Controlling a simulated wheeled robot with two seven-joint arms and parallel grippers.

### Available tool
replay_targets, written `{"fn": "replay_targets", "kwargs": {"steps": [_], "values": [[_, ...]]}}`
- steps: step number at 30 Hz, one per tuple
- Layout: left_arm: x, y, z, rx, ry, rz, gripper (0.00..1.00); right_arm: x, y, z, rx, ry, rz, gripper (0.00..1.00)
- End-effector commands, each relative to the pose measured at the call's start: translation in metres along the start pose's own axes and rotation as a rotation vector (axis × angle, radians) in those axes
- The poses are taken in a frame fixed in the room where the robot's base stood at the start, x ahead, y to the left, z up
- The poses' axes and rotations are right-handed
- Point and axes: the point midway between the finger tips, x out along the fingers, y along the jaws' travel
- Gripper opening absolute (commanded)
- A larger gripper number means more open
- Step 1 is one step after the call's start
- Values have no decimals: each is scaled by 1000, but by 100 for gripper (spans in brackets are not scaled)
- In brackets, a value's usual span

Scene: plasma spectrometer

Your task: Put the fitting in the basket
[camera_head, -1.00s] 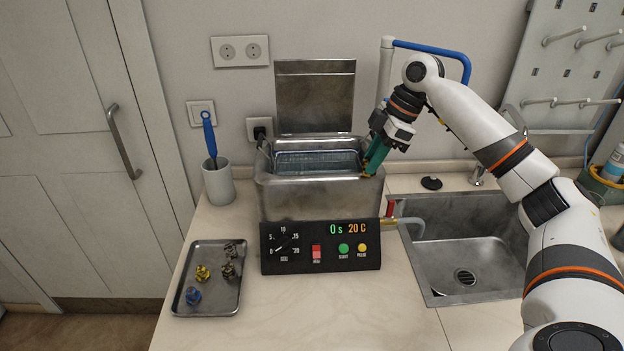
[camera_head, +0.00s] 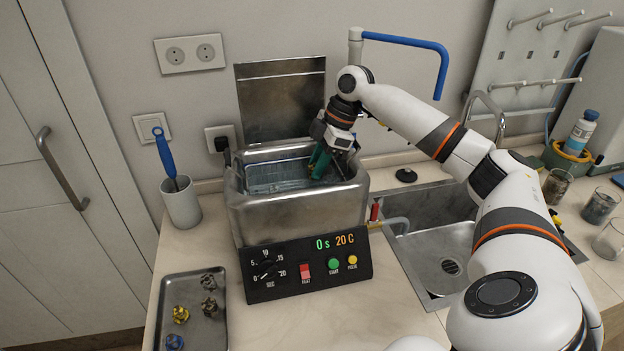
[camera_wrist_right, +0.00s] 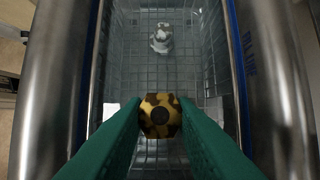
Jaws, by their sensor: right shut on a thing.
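My right gripper (camera_head: 318,165) reaches down into the open metal bath, near its right end. In the right wrist view its green fingers (camera_wrist_right: 160,122) are shut on a yellow fitting with dark brown patches (camera_wrist_right: 160,115). The fitting is above the wire mesh basket (camera_wrist_right: 205,75) inside the bath; I cannot tell how far above. The basket also shows in the head view (camera_head: 275,186). Another, pale grey fitting (camera_wrist_right: 162,38) is in the basket at its far end. My left gripper is not in view.
The bath (camera_head: 290,215) has raised walls and its lid (camera_head: 280,100) stands open behind. A tray (camera_head: 220,330) with several fittings lies at front left. A cup with a blue-handled brush (camera_head: 181,205) stands left of the bath; a sink (camera_head: 430,255) lies right.

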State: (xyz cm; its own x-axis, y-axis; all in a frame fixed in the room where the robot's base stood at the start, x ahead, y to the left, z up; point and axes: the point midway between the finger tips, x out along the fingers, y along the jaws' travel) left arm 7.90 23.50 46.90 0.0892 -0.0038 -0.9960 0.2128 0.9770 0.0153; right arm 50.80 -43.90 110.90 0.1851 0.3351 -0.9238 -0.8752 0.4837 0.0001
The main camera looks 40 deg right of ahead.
Motion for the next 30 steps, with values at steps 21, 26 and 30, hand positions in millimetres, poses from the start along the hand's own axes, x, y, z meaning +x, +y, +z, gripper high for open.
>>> {"fn": "replay_targets", "kwargs": {"steps": [21, 26, 30], "values": [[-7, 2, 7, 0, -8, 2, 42, 44, 0, -18, -1, -2, -1, 0], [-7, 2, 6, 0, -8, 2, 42, 44, 0, -18, -1, -1, -1, 44], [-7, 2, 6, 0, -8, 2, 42, 44, 0, -18, -1, -1, -1, 46]]}}
